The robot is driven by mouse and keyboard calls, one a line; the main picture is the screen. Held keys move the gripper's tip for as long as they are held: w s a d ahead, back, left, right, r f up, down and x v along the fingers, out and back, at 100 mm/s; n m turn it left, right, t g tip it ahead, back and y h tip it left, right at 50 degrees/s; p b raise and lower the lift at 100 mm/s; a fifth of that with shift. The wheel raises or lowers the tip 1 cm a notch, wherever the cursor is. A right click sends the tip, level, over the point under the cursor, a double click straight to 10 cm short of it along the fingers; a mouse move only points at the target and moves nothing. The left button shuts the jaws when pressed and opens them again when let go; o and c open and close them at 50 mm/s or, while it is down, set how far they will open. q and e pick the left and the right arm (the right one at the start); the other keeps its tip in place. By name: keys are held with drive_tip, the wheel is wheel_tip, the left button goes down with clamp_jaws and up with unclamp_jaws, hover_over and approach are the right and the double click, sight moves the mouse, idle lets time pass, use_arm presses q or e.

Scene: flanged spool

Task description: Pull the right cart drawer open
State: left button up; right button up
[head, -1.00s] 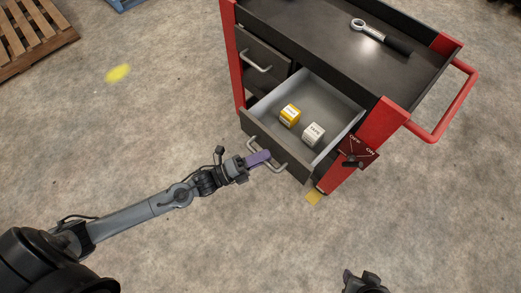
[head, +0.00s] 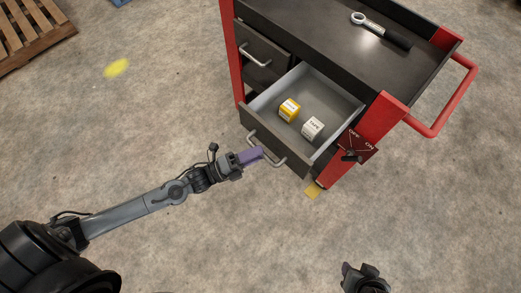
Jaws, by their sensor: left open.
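The right cart drawer (head: 335,94) stands well open, pulled out toward the lower left. Its dark front carries a grey bar handle (head: 280,163). A yellow box (head: 289,110) and a white box marked TAPE (head: 312,128) lie inside. My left gripper (head: 256,154), with purple fingers, is open just in front of the handle. Its fingertips overlap the handle in the picture; I cannot tell if they touch. My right gripper (head: 364,280) shows only partly at the bottom edge, away from the cart, and its jaws are unclear.
The left drawer (head: 262,55) is shut. A wrench-like tool (head: 380,30) lies on the cart top (head: 310,30). A red OFF/ON switch plate (head: 361,149) is on the right post, and a red push handle (head: 462,100) sticks out right. The floor in front is clear.

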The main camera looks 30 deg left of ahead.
use_arm(q)
drive_tip(key=p+v, duration=0.1)
drive_tip(key=v, duration=0.7)
drive_tip(key=shift+s+a, duration=0.2)
drive_tip(key=shift+s, duration=0.15)
